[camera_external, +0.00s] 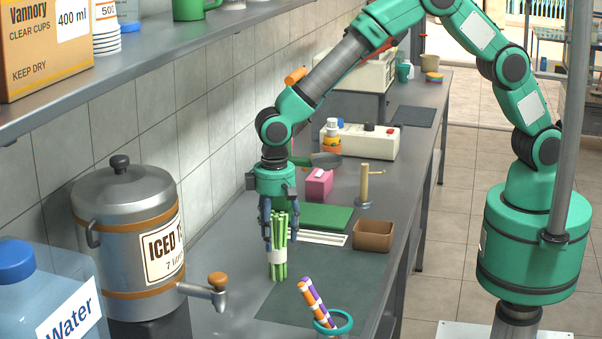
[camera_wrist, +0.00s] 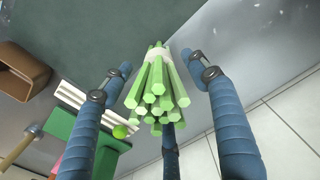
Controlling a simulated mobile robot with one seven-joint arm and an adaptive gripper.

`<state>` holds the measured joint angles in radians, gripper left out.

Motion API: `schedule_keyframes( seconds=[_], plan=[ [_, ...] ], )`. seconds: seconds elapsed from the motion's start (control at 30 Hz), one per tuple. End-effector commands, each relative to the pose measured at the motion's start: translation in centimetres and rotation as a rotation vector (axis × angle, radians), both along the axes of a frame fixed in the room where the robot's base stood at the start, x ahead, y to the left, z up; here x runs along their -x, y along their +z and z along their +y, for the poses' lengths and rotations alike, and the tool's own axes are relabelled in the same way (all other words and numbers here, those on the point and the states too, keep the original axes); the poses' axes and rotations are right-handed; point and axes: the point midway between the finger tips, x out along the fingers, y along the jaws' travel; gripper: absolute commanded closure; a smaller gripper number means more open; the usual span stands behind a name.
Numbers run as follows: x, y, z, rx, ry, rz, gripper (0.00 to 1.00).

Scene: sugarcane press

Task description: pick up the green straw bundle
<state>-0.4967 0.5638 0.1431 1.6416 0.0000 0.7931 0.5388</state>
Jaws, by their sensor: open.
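The green straw bundle (camera_external: 278,246), several green straws with a white band, stands upright on the grey counter in the outside view. In the wrist view the bundle (camera_wrist: 157,88) shows its straw ends facing the camera, between my gripper's fingers. My gripper (camera_external: 277,238) is above and around the bundle's upper part, pointing down. In the wrist view my gripper (camera_wrist: 160,72) has blue fingers spread on the left and right, with visible gaps to the straws. A third finger is partly hidden behind the bundle.
A brown box (camera_external: 373,236), green board (camera_external: 325,217) and white strips (camera_external: 318,238) lie behind and right. A teal-rimmed cup (camera_external: 333,322) with striped straws stands in front. The iced tea dispenser (camera_external: 128,240) is at left. The dark mat (camera_external: 290,300) has clear room.

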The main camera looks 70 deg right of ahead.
Motion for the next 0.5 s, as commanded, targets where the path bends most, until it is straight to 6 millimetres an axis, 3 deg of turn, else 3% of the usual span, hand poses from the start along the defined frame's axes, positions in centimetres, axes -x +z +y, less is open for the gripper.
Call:
schedule_keyframes(
  seconds=[0.27, 0.5],
  plan=[
    [0.0, -0.7, 0.0, 0.000, 0.000, 0.001, 0.41],
    [0.2, -3.6, 0.0, 0.001, 0.000, 0.002, 0.41]
  ],
)
